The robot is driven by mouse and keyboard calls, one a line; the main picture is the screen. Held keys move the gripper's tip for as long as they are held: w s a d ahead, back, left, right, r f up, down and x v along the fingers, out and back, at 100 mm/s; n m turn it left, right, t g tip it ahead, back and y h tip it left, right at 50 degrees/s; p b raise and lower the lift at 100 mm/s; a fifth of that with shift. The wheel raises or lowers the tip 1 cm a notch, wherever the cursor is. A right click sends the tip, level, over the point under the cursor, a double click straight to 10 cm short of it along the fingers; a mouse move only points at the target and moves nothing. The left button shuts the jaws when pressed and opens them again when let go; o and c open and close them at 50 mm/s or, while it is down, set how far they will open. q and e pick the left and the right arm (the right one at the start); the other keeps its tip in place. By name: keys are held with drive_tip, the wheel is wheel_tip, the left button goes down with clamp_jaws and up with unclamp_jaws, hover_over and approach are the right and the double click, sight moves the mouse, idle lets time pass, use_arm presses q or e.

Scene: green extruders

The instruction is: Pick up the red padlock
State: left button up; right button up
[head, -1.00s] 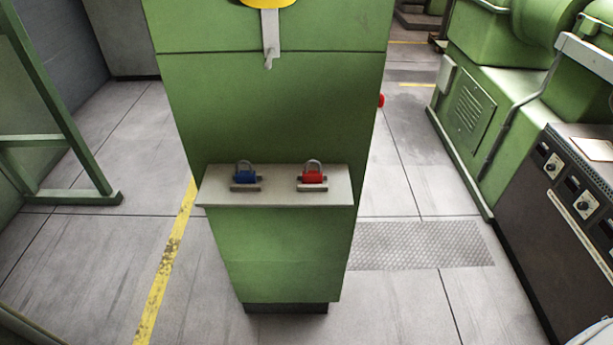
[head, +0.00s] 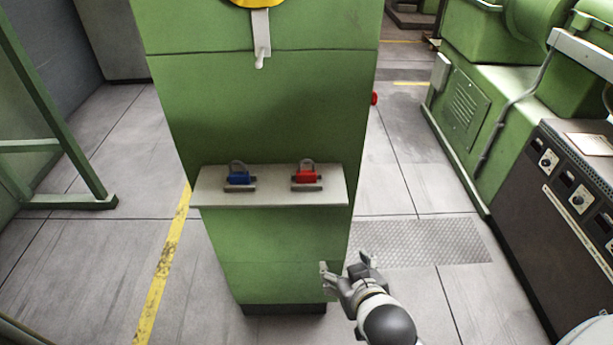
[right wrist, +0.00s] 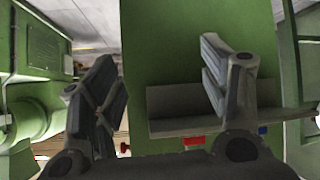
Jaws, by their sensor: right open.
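The red padlock (head: 306,173) stands upright in a small holder at the right of the grey shelf (head: 270,195) on the green cabinet, its shackle up. A blue padlock (head: 239,175) stands to its left. My right gripper (head: 345,266) is open and empty, below and to the right of the shelf in the head view, apart from both padlocks. In the right wrist view, a red patch of the padlock (right wrist: 194,140) shows under the shelf edge between the fingers; most of it is hidden. My left gripper is in neither view.
The green cabinet (head: 265,105) rises behind the shelf, with a grey lever (head: 261,38) high on its front. A dark control panel (head: 565,220) with knobs stands at the right. A green frame (head: 70,150) stands at the left. The shelf is clear between the padlocks.

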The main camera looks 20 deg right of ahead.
drive_tip(key=w+a+r+t, duration=0.1)
drive_tip(key=w+r+t, duration=0.35)
drive_tip(key=r, duration=0.25)
drive_tip(key=t, duration=0.3)
approach(306, 173)
drive_tip(key=w, duration=0.1)
drive_tip(key=w+r+p, duration=0.1)
drive_tip(key=w, duration=0.1)
drive_tip(key=w+r, duration=0.1)
drive_tip(key=shift+w+p, duration=0.25)
drive_tip(key=shift+p, duration=0.1)
drive_tip(key=shift+w+d+p, duration=0.15)
drive_tip(key=shift+w+p, duration=0.35)
drive_tip(key=shift+w, duration=0.65)
drive_tip(key=shift+w+d+p, duration=0.15)
drive_tip(key=shift+w+p, duration=0.35)
drive_tip(key=shift+w, duration=0.65)
drive_tip(key=shift+w+f, duration=0.1)
drive_tip(key=shift+w, duration=0.45)
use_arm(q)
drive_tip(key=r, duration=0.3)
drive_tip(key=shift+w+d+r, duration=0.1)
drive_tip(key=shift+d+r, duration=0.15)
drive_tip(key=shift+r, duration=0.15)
use_arm(e)
drive_tip(key=shift+c, duration=0.3)
drive_tip(key=c, duration=1.4)
